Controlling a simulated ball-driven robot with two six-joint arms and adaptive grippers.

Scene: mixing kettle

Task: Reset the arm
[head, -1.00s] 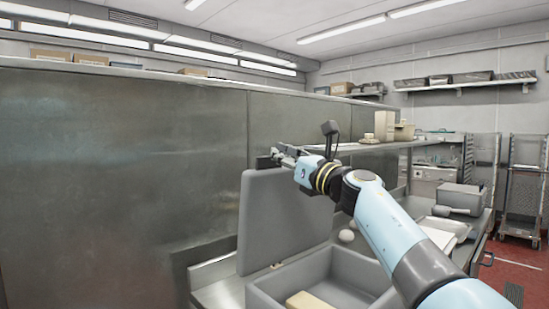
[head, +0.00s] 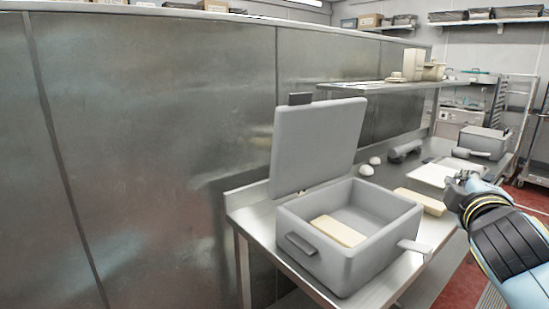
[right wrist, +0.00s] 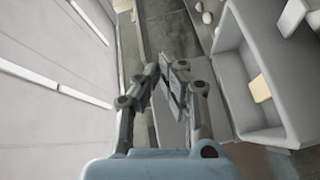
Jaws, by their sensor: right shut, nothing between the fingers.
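My right gripper (head: 465,178) is at the right of the head view, above the counter's right side. It is shut and empty. Its fingers also show in the right wrist view (right wrist: 164,66), with tips together. A grey box (head: 345,262) stands on the counter to the left of the gripper, apart from it. Its lid (head: 318,142) stands open, tilted upright at the back. A pale yellow block (head: 338,231) lies inside the box. The box also shows at the right of the wrist view (right wrist: 232,55). My left gripper is not in view.
A second yellow block (head: 420,201) lies right of the box. White round items (head: 367,169), a dark grey item (head: 404,152) and a white board (head: 435,174) lie behind it. A shelf (head: 385,89) hangs above the counter. A steel wall (head: 150,140) fills the left.

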